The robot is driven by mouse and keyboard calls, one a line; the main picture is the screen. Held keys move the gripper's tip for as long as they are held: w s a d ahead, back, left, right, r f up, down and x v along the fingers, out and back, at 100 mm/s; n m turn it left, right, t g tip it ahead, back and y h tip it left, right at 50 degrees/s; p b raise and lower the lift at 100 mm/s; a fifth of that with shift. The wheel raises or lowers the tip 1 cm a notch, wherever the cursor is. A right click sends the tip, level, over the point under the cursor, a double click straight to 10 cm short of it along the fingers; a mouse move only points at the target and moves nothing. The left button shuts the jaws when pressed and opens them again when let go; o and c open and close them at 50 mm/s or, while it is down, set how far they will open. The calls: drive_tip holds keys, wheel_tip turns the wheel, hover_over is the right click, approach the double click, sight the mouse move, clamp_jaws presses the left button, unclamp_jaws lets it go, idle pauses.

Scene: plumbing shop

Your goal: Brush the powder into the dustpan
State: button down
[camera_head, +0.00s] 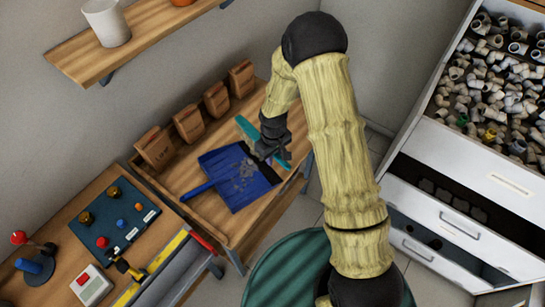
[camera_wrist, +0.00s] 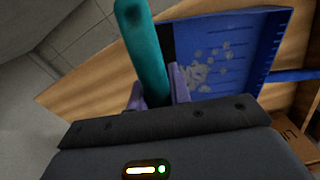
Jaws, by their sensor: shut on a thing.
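A blue dustpan (camera_head: 226,170) lies on the wooden bench, its handle pointing left in the head view. Pale grey powder (camera_head: 246,170) is scattered on the dustpan's pan; it also shows as several pale clumps in the wrist view (camera_wrist: 206,70). My gripper (camera_head: 272,150) is over the bench at the dustpan's right edge, shut on a teal brush (camera_head: 248,129). In the wrist view, the brush handle (camera_wrist: 143,45) stands between my fingers (camera_wrist: 158,95), beside the dustpan (camera_wrist: 240,35).
Several brown paper bags (camera_head: 188,122) stand along the bench's back by the wall. A wooden bench (camera_head: 172,182) with a raised rim holds the dustpan. A shelf with a white cup (camera_head: 106,22) hangs above. A drawer cabinet with pipe fittings (camera_head: 490,85) stands right.

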drive_tip(key=w+d+f+b, duration=0.1)
drive_tip(key=w+d+b, duration=0.1)
drive_tip(key=w+d, duration=0.6)
drive_tip(key=w+d+f+b, duration=0.1)
drive_tip(key=w+d+b, duration=0.2)
drive_tip(key=w+d, duration=0.6)
drive_tip(key=d, duration=0.7)
drive_tip(key=shift+d+m+g+b, duration=0.2)
drive_tip(key=shift+m+g+b, duration=0.1)
drive_tip(key=shift+b, duration=0.05)
drive_tip(key=shift+f, duration=0.1)
